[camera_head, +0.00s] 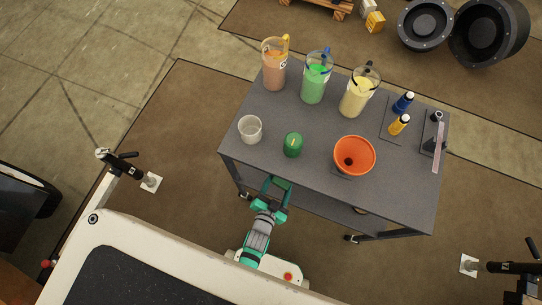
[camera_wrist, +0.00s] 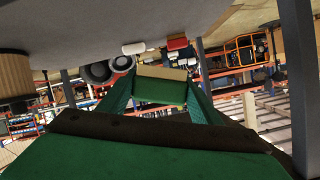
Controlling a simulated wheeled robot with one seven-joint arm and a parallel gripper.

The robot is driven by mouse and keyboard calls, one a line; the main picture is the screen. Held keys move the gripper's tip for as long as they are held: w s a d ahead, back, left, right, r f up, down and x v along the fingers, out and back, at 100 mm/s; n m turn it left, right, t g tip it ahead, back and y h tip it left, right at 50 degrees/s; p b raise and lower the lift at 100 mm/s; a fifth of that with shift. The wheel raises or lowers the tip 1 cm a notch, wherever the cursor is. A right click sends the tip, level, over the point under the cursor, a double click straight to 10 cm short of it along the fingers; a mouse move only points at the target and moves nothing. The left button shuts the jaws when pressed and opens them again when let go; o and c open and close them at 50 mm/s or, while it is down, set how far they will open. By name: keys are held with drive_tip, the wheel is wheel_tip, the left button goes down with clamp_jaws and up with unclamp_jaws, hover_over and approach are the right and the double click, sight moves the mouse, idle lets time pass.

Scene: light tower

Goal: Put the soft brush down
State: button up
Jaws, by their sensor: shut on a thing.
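My gripper (camera_head: 278,185) is at the front edge of the grey table (camera_head: 315,180), left of its middle, outside the tabletop. In the wrist view, its green fingers run forward and close on a small block-like thing with a tan top and green front (camera_wrist: 160,87), which I take to be the soft brush; its bristles cannot be made out. In the head view, the held thing is too small to tell from the fingers. Close to the wrist camera, a brown strip and green surface (camera_wrist: 170,160) fill the bottom of the picture.
On the table stand orange (camera_head: 273,70), green (camera_head: 313,85) and yellow (camera_head: 354,98) pitchers, a whitish cup (camera_head: 249,129), a green container (camera_head: 293,145), an orange funnel (camera_head: 354,154), and blue (camera_head: 403,102) and yellow (camera_head: 399,125) bottles. Bare tabletop lies between the front items.

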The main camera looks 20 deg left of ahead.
drive_tip(key=s+a+n, duration=0.1)
drive_tip(key=s+a+r+n, duration=0.1)
drive_tip(key=a, duration=0.1)
drive_tip(key=a+n, duration=0.1)
drive_tip(key=shift+s+a+r+n+h, duration=0.2)
drive_tip(key=shift+s+r+n+h, duration=0.1)
drive_tip(key=shift+s+n, duration=0.1)
drive_tip(key=w+a+f, duration=0.1)
drive_tip(key=w+f, duration=0.1)
drive_tip(key=w, duration=0.2)
drive_tip(key=w+f, duration=0.3)
drive_tip(key=w, duration=0.1)
drive_tip(key=w+a+f, duration=0.1)
drive_tip(key=w+f, duration=0.2)
drive_tip(key=w, duration=0.1)
drive_tip(key=shift+a, duration=0.3)
drive_tip(key=shift+w+a+f, duration=0.25)
drive_tip(key=shift+w+f, duration=0.45)
drive_tip(key=shift+f, duration=0.1)
drive_tip(key=shift+w+f, duration=0.1)
drive_tip(key=shift+f, duration=1.45)
drive_tip(key=shift+f, duration=0.3)
